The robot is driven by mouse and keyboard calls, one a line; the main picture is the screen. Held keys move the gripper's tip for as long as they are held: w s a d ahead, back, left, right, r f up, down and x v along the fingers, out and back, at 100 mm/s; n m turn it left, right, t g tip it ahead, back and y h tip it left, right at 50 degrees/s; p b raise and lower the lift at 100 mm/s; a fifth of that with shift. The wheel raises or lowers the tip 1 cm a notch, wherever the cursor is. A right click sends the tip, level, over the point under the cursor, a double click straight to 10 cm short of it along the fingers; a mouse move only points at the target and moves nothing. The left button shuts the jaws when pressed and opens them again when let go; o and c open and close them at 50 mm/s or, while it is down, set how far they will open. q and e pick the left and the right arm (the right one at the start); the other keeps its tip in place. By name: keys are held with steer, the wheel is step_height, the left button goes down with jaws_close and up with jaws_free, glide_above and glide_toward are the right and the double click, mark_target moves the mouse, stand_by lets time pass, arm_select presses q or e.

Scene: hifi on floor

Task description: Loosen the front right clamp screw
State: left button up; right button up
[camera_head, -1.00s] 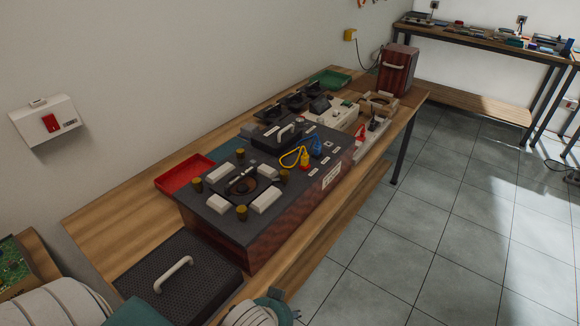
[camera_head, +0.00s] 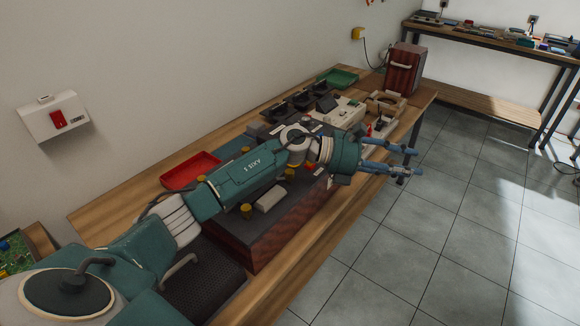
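A dark-topped wooden hi-fi unit (camera_head: 290,218) stands on the long wooden bench. Brass clamp screws show on its top: one near the front corner (camera_head: 246,210), another farther right (camera_head: 290,174), just beside my arm. I cannot tell for sure which is the front right one. My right gripper is not in view.
A red tray (camera_head: 190,170) lies behind the unit and a green tray (camera_head: 338,78) farther back. A black perforated cover (camera_head: 205,285) lies in front, partly under my arm. A wooden box with a handle (camera_head: 402,70) stands at the far end. The tiled floor at right is clear.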

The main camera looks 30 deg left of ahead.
arm_select(q)
steer(key=a+f+m+g+y, duration=0.1)
steer(key=a+m+g+y, duration=0.35)
steer(key=a, duration=0.85)
steer(key=m+g+y, duration=0.2)
steer(key=g+y, duration=0.1)
steer(key=y, duration=0.2)
glide_toward(289, 171)
steer(key=shift+t, duration=0.25)
steer(key=x, duration=0.3)
steer(key=p+x, duration=0.1)
steer(key=x, duration=0.1)
steer(key=p+x, duration=0.1)
steer(key=x, duration=0.2)
steer(key=shift+s+d+f, duration=0.2)
steer(key=shift+s+f, duration=0.05)
steer(key=shift+f, duration=0.05)
jaws_close()
